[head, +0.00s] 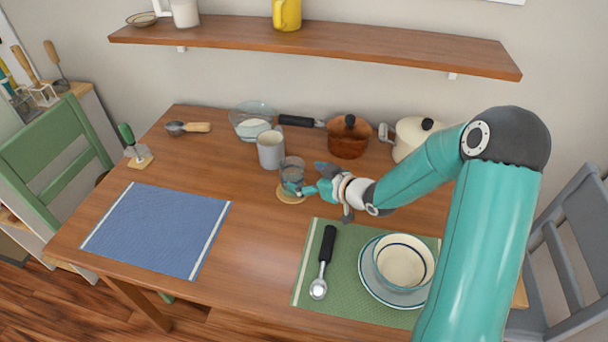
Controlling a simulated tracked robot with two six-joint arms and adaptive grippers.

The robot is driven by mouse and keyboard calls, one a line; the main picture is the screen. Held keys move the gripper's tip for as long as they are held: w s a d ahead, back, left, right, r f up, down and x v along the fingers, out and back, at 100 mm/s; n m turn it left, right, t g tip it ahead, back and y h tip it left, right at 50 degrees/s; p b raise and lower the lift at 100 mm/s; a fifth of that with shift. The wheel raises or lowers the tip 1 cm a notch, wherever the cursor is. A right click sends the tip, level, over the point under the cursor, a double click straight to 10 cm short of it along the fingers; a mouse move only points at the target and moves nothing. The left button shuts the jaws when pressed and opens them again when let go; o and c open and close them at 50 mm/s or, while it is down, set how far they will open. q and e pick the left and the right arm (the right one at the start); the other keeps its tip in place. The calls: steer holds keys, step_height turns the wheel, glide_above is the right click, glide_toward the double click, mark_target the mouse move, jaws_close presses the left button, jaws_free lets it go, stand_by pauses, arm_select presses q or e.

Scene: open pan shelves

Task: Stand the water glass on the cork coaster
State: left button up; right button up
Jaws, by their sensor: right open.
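The clear water glass (292,173) is upright near the middle of the wooden table. The round cork coaster (289,198) shows beneath and in front of it. The glass's base overlaps the coaster in the picture, but I cannot tell whether it rests fully on it. My right gripper (306,186) comes in from the right and is open, with its fingers close beside the lower right of the glass. I cannot tell whether a finger touches the glass. The gripper hides part of the coaster's right side. My left gripper is not in view.
A grey mug (271,150) stands close behind the glass. A glass bowl (250,118), brown pot (348,137) and cream pot (415,137) stand farther back. A green mat (342,285) holds a scoop and a bowl on a plate. The blue mat (158,229) is bare.

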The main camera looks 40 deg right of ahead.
steer(key=shift+v, duration=1.1)
steer(key=v, duration=1.2)
steer(key=shift+f, duration=0.15)
